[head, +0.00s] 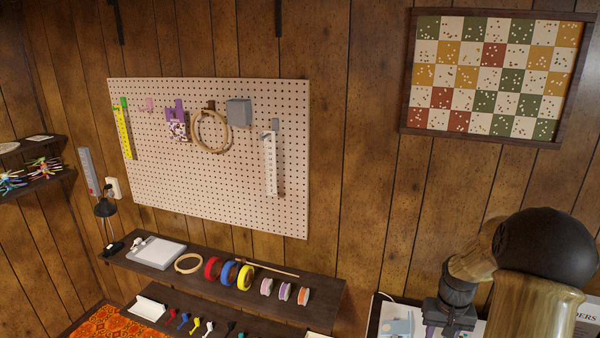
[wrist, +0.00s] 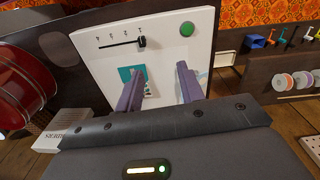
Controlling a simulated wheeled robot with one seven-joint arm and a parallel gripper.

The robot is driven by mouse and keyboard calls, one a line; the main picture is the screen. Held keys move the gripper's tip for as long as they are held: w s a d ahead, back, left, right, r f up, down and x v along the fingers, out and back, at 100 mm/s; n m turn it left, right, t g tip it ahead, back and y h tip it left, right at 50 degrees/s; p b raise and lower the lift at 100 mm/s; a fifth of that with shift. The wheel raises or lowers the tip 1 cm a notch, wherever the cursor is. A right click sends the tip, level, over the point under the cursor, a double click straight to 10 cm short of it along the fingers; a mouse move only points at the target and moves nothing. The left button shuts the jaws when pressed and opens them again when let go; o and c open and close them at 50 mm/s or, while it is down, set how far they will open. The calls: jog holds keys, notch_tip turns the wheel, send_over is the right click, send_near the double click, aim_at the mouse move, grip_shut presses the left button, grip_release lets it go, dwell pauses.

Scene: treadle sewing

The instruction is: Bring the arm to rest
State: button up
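My arm (head: 540,250) is bent in the lower right corner of the head view, with dark joints and wood-look links. My gripper (wrist: 160,72) shows in the wrist view with two purple fingers set apart. Nothing is seen between them, so it is open and empty. Its fingers point toward a white panel (wrist: 205,35) with a green button (wrist: 187,29), a black slider (wrist: 142,42) and a teal patch (wrist: 127,74). I cannot tell whether the fingertips touch the panel. In the head view the fingers are mostly cut off at the bottom edge.
A pegboard (head: 215,190) with hanging tools and a framed quilt (head: 490,75) are on the wall. A dark shelf (head: 325,292) holds rings, tape rolls and a white tray (head: 157,252). The wrist view shows a red round object (wrist: 25,85) at left.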

jog(key=s+a+r+n, duration=0.1)
jog(key=s+a+r, duration=0.1)
jog(key=s+a, duration=0.2)
jog(key=s+a+r+n+t, duration=0.1)
jog(key=s+a, duration=0.3)
jog(key=a, duration=0.7)
jog(key=s+a+r+n+t, duration=0.1)
jog(key=s+a+r, duration=0.2)
jog(key=a, duration=0.4)
jog(key=shift+s+a+r+n, duration=0.2)
jog(key=shift+s+r+n, duration=0.1)
jog(key=shift+s, duration=0.3)
